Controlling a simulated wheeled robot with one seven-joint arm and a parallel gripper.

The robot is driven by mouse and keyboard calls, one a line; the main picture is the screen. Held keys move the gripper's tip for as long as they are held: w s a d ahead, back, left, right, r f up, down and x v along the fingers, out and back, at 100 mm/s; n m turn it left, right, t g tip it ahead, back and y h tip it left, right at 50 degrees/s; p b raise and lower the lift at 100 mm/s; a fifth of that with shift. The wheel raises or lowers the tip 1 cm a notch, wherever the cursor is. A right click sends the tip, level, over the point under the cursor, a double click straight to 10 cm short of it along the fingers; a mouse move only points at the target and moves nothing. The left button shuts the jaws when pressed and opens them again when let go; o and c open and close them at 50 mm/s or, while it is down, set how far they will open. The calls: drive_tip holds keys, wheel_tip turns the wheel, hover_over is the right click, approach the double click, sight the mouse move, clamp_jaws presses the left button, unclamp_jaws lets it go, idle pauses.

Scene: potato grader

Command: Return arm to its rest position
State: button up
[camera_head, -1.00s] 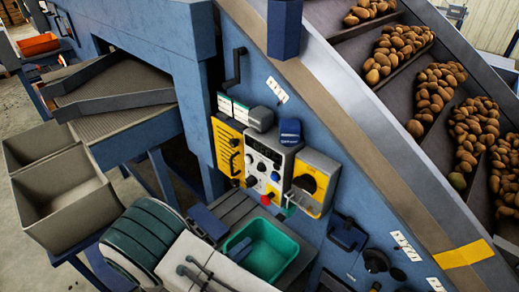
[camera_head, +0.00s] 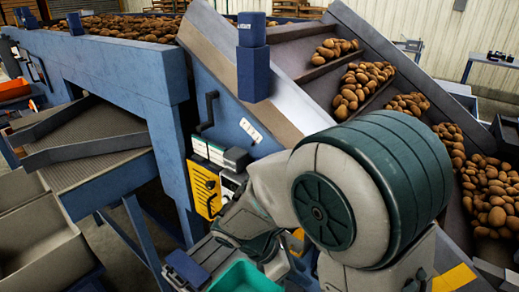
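My arm (camera_head: 370,185) fills the middle and right of the head view, with a large grey and dark green joint close to the camera. A lower grey link (camera_head: 260,200) of my arm reaches down to the left, in front of the control panel. I cannot make out my gripper's fingers, so whether they are open or shut does not show.
The blue grader frame (camera_head: 110,70) stands close ahead, with a sloped conveyor carrying potatoes (camera_head: 360,82) at the right. A green tray (camera_head: 243,277) is at the bottom centre. Grey bins (camera_head: 40,240) stand at the lower left. A blue post (camera_head: 253,60) rises above the panel.

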drive_tip(key=s+d+r+m+t+y, duration=0.2)
drive_tip(key=d+r+m+y, duration=0.1)
drive_tip(key=m, duration=0.7)
drive_tip(key=s+d+r+m+t+y, duration=0.2)
drive_tip(key=r+m+y, duration=0.3)
drive_tip(key=m, duration=0.5)
wheel_tip(320, 180, up, 3)
drive_tip(key=shift+s+d+f+m+y, duration=0.15)
drive_tip(key=shift+s+d+m+y, duration=0.2)
drive_tip(key=shift+s+d, duration=0.35)
